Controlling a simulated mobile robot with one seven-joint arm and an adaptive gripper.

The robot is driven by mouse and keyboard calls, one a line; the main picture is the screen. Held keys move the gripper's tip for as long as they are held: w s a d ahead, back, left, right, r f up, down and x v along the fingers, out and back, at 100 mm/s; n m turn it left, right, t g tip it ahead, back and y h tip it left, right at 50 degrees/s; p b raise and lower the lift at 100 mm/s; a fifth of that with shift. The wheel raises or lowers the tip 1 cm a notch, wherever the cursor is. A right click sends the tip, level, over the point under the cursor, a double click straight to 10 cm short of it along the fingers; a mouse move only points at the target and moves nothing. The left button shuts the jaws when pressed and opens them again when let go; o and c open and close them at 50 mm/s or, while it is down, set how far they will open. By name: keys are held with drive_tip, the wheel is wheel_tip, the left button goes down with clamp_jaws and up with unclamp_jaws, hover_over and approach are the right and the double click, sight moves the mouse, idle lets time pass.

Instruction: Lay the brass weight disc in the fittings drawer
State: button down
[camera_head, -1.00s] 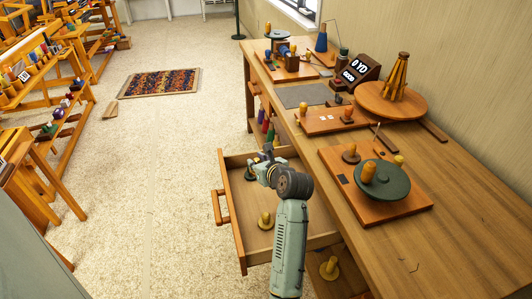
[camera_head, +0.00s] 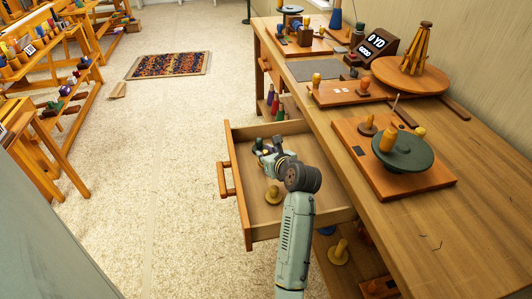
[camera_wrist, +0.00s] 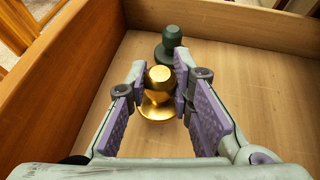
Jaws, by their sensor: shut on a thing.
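The brass weight disc (camera_wrist: 157,108), golden with a round knob on top, is upright between my fingers in the wrist view. My gripper (camera_wrist: 160,82) is shut on its knob. The fittings drawer (camera_head: 240,217) is pulled out from the bench, and my gripper (camera_head: 266,157) is down inside its far part in the head view. The disc is close over the drawer floor (camera_wrist: 250,105); I cannot tell whether it touches. My gripper mostly hides it in the head view.
A dark green knobbed weight (camera_wrist: 170,45) stands just beyond the disc in the drawer. The drawer walls (camera_wrist: 45,65) rise around. The bench top (camera_head: 420,235) overhangs at right.

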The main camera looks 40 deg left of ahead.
drive_tip(key=shift+r, duration=0.2)
drive_tip(key=c, duration=1.3)
unclamp_jaws()
drive_tip(key=shift+c, duration=0.2)
drive_tip(key=shift+o, duration=0.5)
drive_tip(key=shift+f, duration=0.1)
drive_tip(key=o, duration=0.4)
drive_tip(key=v, duration=1.2)
